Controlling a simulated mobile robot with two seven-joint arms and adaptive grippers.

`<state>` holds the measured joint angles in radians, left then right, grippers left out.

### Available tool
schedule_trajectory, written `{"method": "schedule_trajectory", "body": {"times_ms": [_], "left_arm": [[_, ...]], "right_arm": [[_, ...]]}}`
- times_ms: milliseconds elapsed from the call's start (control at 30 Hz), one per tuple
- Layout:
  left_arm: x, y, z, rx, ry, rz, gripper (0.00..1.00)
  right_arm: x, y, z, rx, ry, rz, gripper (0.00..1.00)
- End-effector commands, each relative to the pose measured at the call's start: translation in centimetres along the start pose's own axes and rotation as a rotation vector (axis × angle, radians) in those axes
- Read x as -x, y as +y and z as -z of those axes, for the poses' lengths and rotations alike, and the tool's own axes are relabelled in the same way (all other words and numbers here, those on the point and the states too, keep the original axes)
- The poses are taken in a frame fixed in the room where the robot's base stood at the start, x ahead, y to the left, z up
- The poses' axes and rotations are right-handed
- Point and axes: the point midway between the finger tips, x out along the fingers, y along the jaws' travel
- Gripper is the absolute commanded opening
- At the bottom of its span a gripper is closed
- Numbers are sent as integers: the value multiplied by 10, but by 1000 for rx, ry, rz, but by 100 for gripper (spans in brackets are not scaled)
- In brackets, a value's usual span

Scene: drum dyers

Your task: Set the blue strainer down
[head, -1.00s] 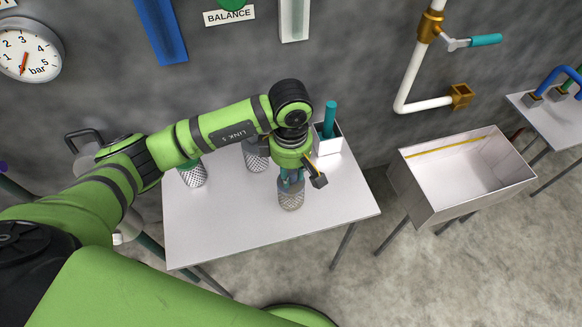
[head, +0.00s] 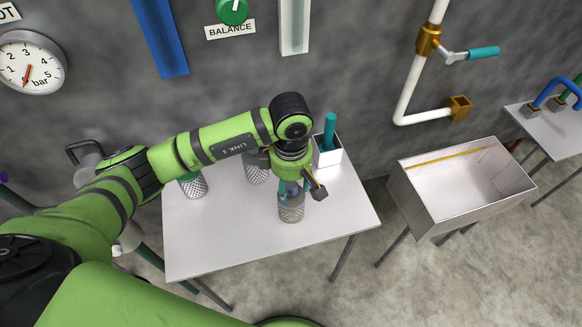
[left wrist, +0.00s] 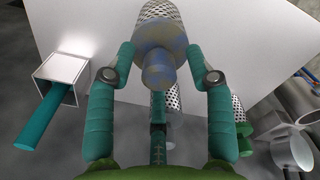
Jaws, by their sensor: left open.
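The blue strainer (head: 291,209) is a perforated metal cylinder with a blue-grey handle. It appears to stand upright on the white table (head: 230,240), toward the right front. In the left wrist view, the strainer (left wrist: 159,30) shows its handle pointing toward the camera. My left gripper (head: 295,187) is above it in the head view. In the left wrist view, my left gripper (left wrist: 160,62) is open, with one teal finger on each side of the handle and a gap visible on both sides. My right gripper is not in view.
A white box (head: 328,157) with a teal handle stands at the table's back right. Two more strainers stand behind and left, one green-handled (head: 193,185) and one grey (head: 255,168). An open basin (head: 436,215) stands to the right. The table's front left is clear.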

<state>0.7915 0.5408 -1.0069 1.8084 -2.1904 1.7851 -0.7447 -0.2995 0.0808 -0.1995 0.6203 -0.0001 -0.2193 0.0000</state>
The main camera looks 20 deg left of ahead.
Motion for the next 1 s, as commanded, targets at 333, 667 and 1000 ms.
{"method": "schedule_trajectory", "body": {"times_ms": [333, 667, 1000], "left_arm": [[72, 2, 0, -3, 1, -11, 53], [112, 0, 0, -1, 1, -4, 53], [115, 0, 0, 0, 0, -3, 53]], "right_arm": [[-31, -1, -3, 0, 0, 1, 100], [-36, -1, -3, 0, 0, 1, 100], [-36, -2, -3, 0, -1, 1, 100]]}}
